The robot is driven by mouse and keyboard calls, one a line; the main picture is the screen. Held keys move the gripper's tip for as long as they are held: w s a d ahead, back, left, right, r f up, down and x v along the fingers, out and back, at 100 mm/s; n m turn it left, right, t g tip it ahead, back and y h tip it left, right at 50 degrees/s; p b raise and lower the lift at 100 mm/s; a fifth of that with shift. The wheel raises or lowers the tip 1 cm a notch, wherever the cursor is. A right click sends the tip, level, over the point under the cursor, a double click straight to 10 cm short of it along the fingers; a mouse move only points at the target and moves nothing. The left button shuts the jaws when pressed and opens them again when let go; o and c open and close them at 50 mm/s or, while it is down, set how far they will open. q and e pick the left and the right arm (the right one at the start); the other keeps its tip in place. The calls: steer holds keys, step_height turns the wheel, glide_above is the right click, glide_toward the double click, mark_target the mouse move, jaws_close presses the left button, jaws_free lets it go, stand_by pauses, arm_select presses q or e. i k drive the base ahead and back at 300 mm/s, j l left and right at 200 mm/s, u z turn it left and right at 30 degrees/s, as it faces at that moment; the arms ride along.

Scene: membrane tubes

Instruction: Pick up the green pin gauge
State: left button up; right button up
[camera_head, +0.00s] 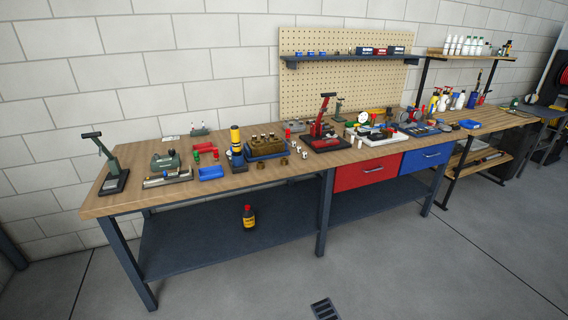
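A small green piece (196,157) stands on the wooden workbench beside some red cylinders (206,147), left of the middle of the bench. It may be the green pin gauge, but it is too small to tell. Neither of my grippers is in view.
The long workbench (125,205) carries a dark green press (112,165) at its left end, a blue tray (210,173), a black and yellow cylinder (236,143), a block with brass parts (266,149) and a red press (322,118). The floor (420,265) in front is largely clear.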

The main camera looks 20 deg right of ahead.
mark_target(196, 153)
steer(key=i+z, duration=0.2)
steer(key=i, duration=0.2)
steer(key=i+j+z, duration=0.2)
steer(key=i, duration=0.2)
steer(key=i+j+z, duration=0.2)
steer(key=i, duration=0.15)
steer(key=l, duration=0.05)
